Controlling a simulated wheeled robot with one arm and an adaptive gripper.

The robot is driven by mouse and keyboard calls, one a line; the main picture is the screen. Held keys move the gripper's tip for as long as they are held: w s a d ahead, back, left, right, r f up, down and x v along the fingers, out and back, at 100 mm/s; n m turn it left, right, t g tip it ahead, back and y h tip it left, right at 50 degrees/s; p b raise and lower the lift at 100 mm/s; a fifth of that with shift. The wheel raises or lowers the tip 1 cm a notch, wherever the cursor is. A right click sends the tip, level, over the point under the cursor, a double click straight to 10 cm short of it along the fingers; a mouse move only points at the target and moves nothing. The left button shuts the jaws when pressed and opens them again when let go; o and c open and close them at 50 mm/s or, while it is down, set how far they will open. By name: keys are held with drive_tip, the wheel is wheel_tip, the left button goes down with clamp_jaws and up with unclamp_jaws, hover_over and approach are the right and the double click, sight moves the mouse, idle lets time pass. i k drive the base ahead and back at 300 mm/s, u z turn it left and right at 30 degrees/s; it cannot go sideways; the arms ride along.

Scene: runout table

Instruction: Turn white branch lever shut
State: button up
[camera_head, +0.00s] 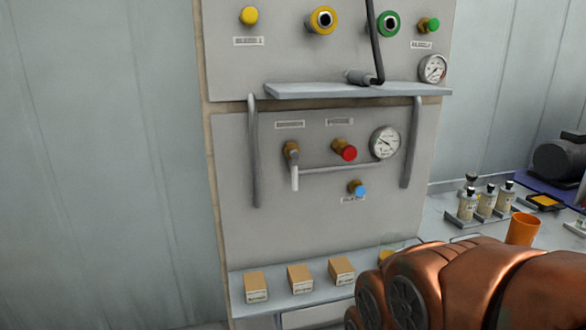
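The white branch lever (295,177) hangs straight down from a brass valve (291,151) at the left of the lower grey panel. A thin grey pipe runs from near this valve to the right, towards a round gauge (385,142). A small label (290,125) sits above the valve, too small to read. My copper-coloured arm fills the lower right, well below and to the right of the lever. My gripper itself does not show, and nothing touches the lever.
A red knob (348,153) and a blue knob (360,190) sit right of the lever. Vertical grey handles (254,150) flank the panel. A shelf (340,91) juts out above. Small boxes (300,279) stand on the ledge below; bottles (467,206) and an orange cup (522,229) stand right.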

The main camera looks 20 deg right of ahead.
sight(294, 153)
drive_tip(key=u, duration=0.5)
drive_tip(key=k, duration=1.15)
drive_tip(key=u, duration=0.3)
drive_tip(key=i, duration=0.6)
drive_tip(key=u, duration=0.45)
